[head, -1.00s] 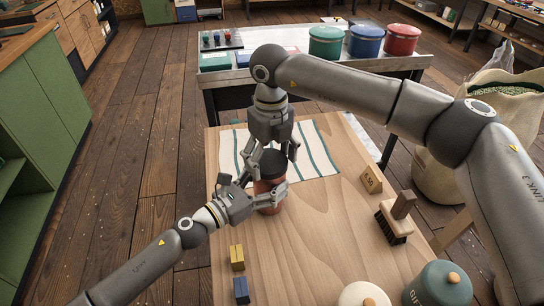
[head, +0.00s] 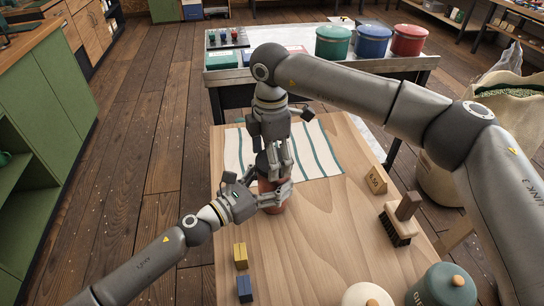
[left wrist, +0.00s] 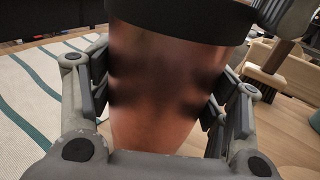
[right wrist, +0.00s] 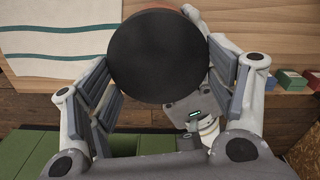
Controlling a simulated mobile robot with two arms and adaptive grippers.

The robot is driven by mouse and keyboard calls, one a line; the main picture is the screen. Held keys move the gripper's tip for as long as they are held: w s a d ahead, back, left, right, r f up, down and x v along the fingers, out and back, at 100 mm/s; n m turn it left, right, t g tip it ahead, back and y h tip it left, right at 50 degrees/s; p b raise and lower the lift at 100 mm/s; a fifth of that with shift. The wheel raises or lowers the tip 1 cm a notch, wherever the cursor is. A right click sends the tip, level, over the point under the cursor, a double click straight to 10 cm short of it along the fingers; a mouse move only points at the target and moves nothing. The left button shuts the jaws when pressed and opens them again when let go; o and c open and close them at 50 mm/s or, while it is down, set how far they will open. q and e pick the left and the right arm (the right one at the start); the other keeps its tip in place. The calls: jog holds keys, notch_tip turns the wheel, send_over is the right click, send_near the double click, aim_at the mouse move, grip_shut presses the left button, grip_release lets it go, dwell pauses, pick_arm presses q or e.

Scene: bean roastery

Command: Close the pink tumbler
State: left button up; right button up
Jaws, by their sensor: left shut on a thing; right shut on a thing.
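The pink tumbler (head: 272,203) stands upright on the wooden table, its body a brownish pink. My left gripper (head: 270,194) is shut around its body from the side; the body also fills the left wrist view (left wrist: 160,95). The dark round lid (right wrist: 168,55) is on the tumbler's top, with no gap visible below its dark band in the left wrist view (left wrist: 175,18). My right gripper (head: 277,168) points down from above and is shut on the lid, fingers on either side. In the head view the fingers hide most of the lid.
A striped cloth (head: 318,150) lies behind the tumbler. A price block (head: 372,181) and a brush (head: 401,220) are on the right. Yellow (head: 240,255) and blue (head: 244,288) blocks lie near the left edge. Lidded jars (head: 440,288) stand at the front right.

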pick_arm(q)
jog(key=shift+f, duration=0.1)
pick_arm(e)
jog(key=o, duration=0.9)
jog(key=shift+r, duration=0.15)
notch_tip(320, 180, up, 12)
jog(key=shift+f, duration=0.1)
pick_arm(q)
jog(key=o, duration=2)
jog(key=shift+o, duration=0.2)
jog(key=shift+s+a, duration=0.1)
jog(key=v, duration=1.2)
